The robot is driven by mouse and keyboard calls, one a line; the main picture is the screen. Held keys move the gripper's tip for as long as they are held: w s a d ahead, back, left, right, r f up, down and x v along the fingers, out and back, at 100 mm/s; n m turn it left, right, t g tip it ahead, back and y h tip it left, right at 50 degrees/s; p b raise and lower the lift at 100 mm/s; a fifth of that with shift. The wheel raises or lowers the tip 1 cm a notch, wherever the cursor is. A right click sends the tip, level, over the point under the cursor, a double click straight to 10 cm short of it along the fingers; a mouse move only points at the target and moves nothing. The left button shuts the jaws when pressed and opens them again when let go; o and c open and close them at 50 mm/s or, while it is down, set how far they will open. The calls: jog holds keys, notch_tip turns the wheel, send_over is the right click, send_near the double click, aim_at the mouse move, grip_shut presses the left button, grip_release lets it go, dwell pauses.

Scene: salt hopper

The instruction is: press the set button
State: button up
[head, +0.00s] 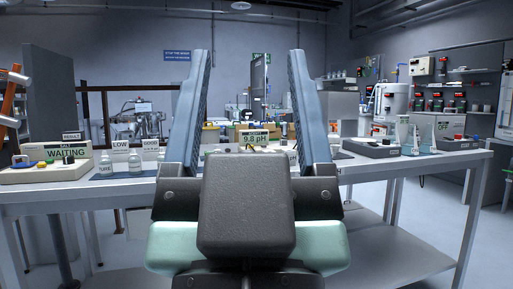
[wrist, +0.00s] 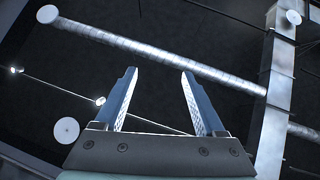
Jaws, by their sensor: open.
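My gripper (head: 249,58) is open and empty, raised in front of the bench with its blue fingers pointing up. It also shows in the wrist view (wrist: 158,72), with only the dark ceiling and pipes beyond it. No button is legibly marked as set. On the left of the bench is a beige control box (head: 45,174) with small coloured buttons and a "WAITING" display (head: 67,155). A grey box (head: 372,149) with a small red control stands to the right.
Small bottles (head: 134,162) with LOW and GOOD cards stand beside the beige box. Conical glassware (head: 410,140) and a device marked OFF (head: 446,126) are at the right. The bench (head: 120,188) runs across the view. Floor at the far right is clear.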

grip_shut()
dwell(1.7)
